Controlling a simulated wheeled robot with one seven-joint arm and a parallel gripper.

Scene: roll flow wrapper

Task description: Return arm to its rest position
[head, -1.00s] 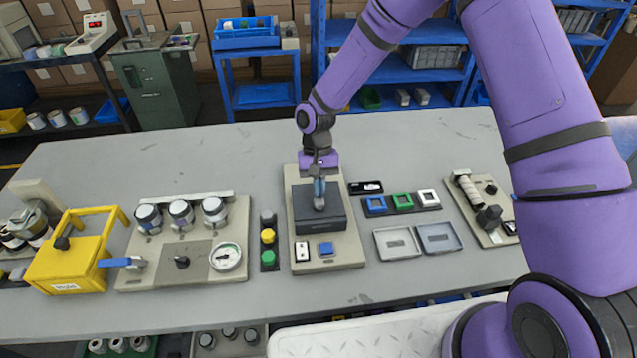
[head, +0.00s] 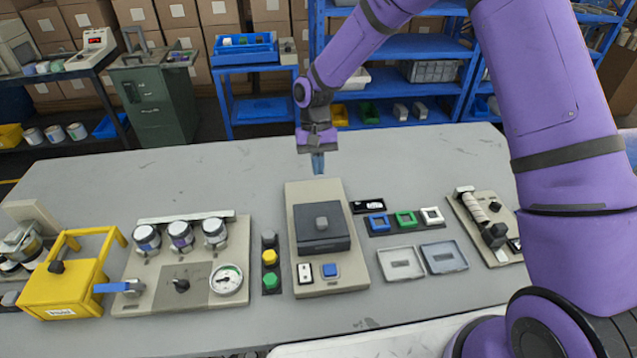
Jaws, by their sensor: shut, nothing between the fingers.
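My gripper (head: 318,163) is in the upper middle of the head view, pointing down. Its fingers are shut with nothing between them. It is above the grey table (head: 420,165), beyond the back edge of a beige machine base. The gripper is apart from the knob. My purple arm reaches in from the right and bends at the top of the picture.
Left of the base stand a signal-light strip (head: 269,257), a gauge panel (head: 200,285) and a yellow box (head: 65,287). To the right lie coloured frames (head: 406,218), two shallow trays (head: 400,264) and a roller unit (head: 485,215). The table's back is clear.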

